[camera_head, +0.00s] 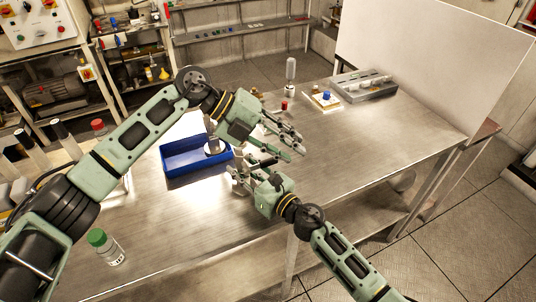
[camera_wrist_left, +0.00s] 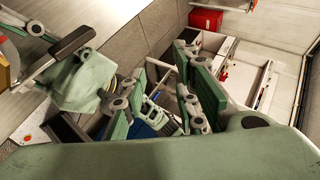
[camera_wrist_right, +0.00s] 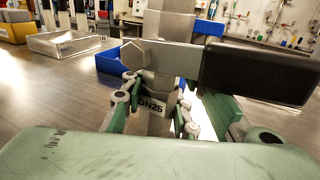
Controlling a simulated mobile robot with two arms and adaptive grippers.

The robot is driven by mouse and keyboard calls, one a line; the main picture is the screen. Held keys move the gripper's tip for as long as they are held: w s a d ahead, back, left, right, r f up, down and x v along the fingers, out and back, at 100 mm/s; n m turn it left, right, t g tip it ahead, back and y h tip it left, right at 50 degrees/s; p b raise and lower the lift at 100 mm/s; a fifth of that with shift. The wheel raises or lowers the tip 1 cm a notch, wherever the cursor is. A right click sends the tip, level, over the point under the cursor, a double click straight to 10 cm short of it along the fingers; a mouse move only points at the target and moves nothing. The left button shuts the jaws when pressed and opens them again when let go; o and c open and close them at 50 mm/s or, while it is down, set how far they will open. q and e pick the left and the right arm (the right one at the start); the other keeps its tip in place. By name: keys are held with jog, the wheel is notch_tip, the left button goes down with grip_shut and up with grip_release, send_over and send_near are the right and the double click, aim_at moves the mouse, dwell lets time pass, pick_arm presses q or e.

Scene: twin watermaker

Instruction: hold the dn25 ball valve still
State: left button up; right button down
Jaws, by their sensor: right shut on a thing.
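In the head view the valve is small and partly hidden by the grippers. My left gripper (camera_head: 299,143) is open and empty, above the bench beside the right gripper, apart from the valve.
A blue bin (camera_head: 180,168) stands on the steel bench (camera_head: 350,150) left of the grippers. A green-capped bottle (camera_head: 106,247) is at the near left. A grey tray (camera_head: 364,86) and a small board with a blue part (camera_head: 325,97) are at the back. The bench's right side is clear.

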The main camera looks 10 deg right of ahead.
pick_arm(q)
jog(key=m+y, duration=0.2)
jog(key=m, duration=0.1)
notch_tip(320, 180, up, 5)
jog(key=m+t+y, duration=0.2)
jog(key=m+y, duration=0.7)
jog(key=m, duration=0.3)
send_over(268, 159)
notch_tip(268, 159, down, 11)
jog(key=shift+f, duration=0.15)
jog(key=shift+c, duration=0.2)
grip_shut()
